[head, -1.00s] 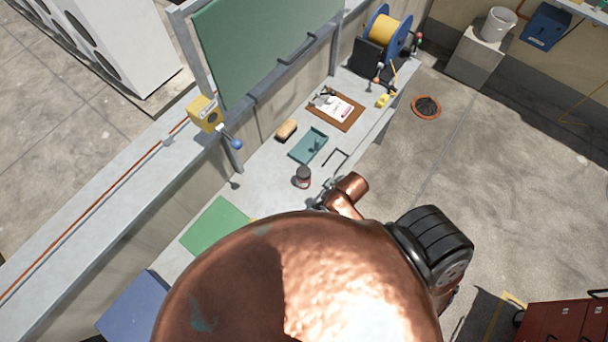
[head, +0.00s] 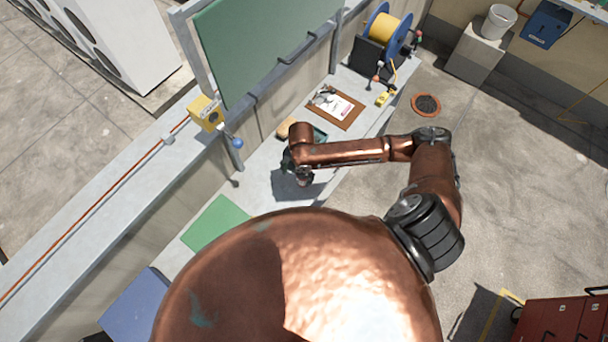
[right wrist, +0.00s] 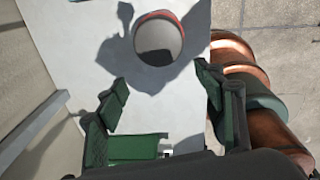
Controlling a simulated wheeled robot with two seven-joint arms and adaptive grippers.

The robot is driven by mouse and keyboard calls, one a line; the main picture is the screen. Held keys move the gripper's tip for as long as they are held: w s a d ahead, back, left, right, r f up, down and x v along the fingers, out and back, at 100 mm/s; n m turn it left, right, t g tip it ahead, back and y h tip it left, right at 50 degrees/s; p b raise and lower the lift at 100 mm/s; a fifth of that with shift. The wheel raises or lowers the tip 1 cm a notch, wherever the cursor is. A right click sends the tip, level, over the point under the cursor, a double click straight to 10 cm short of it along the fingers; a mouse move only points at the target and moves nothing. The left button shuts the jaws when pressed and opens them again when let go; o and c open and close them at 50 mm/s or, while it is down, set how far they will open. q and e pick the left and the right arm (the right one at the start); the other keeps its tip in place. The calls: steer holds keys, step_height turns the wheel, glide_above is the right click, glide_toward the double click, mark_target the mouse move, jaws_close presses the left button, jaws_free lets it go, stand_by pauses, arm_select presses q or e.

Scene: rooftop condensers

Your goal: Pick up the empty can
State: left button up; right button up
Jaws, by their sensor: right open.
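The empty can (right wrist: 158,42) stands upright on the grey bench (right wrist: 75,40); in the right wrist view I look down into its pale round opening with a red edge. In the head view the can (head: 304,179) shows small and partly covered by my right gripper (head: 292,164). In the right wrist view the green fingers of my right gripper (right wrist: 163,88) are spread apart and empty. The can lies just beyond the fingertips, roughly between their lines, with no finger seen touching it. My left gripper is in neither view.
On the bench, a teal tray (head: 320,134) and a sponge (head: 285,128) are partly hidden by my right arm. A clipboard (head: 336,108) lies further back, and a green mat (head: 214,223) lies nearer. A wall with a green panel (head: 255,50) borders the bench.

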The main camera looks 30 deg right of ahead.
steer(key=d, duration=0.2)
steer(key=w+d+n, duration=0.1)
steer(key=shift+d+r+h, duration=0.2)
steer(key=shift+r+h, duration=0.05)
steer(key=shift+h, duration=0.15)
steer(key=shift+d+f, duration=0.2)
steer(key=shift+d, duration=0.05)
steer(key=f, duration=0.2)
steer(key=f+p, duration=0.1)
steer(key=f, duration=0.4)
steer(key=shift+w+f, duration=0.2)
steer(key=shift+w, duration=0.05)
steer(key=shift+c, duration=0.3)
steer(key=c, duration=1.2)
steer(key=shift+r, duration=0.15)
